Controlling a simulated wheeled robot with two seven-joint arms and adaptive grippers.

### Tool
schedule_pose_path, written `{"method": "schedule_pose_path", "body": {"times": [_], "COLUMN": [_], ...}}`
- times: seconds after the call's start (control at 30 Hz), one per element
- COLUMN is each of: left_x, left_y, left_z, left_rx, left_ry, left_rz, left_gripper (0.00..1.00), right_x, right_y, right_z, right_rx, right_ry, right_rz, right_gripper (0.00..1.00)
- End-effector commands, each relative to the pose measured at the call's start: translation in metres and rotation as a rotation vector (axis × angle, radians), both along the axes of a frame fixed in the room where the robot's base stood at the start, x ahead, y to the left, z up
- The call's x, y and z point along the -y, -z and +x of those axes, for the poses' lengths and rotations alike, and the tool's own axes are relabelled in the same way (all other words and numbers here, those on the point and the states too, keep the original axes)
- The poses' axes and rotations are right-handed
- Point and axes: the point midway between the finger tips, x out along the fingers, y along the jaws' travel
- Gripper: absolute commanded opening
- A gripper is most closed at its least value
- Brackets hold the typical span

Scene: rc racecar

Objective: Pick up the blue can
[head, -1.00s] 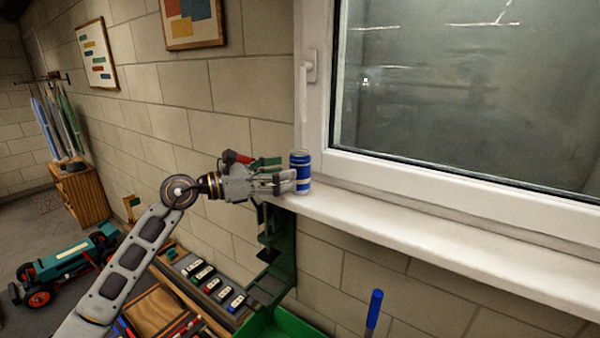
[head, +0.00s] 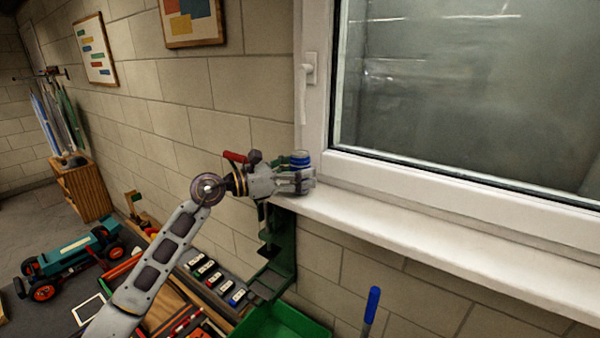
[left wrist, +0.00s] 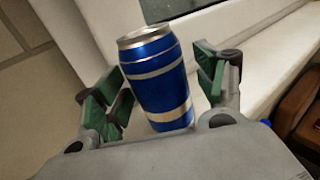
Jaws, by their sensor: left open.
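The blue can (head: 300,158), with silver bands and a silver top, stands upright at the left end of the white window sill. In the head view my left gripper (head: 302,181) is at the can and hides its lower part. In the left wrist view the can (left wrist: 158,82) stands between the two green-padded fingers (left wrist: 160,90). The fingers are open, one on each side, with a visible gap on the right. Whether the left finger touches the can is hard to tell. My right gripper is not in view.
The window frame (head: 312,130) rises right behind the can. The sill (head: 430,235) is clear to the right. Below are a green bin (head: 285,322), a blue-tipped handle (head: 373,300) and a teal toy car (head: 70,252) at the left.

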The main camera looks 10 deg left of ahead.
Motion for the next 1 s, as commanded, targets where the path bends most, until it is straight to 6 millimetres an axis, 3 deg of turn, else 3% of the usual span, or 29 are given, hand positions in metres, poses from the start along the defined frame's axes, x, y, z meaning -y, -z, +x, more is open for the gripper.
{"method": "schedule_pose_path", "body": {"times": [0.23,0.53,1.0], "left_x": [-0.0002,-0.0003,-0.0003], "left_y": [0.0002,0.0002,-0.0017], "left_z": [0.0000,-0.0001,-0.0001], "left_rx": [0.000,0.000,0.001], "left_ry": [0.000,0.000,0.000], "left_rz": [0.000,0.000,0.001], "left_gripper": [0.71,0.33,0.33], "right_x": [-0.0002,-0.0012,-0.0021], "right_y": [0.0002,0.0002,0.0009], "right_z": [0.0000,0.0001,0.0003], "right_rx": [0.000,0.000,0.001], "right_ry": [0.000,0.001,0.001], "right_rz": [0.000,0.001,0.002], "right_gripper": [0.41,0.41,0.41]}}
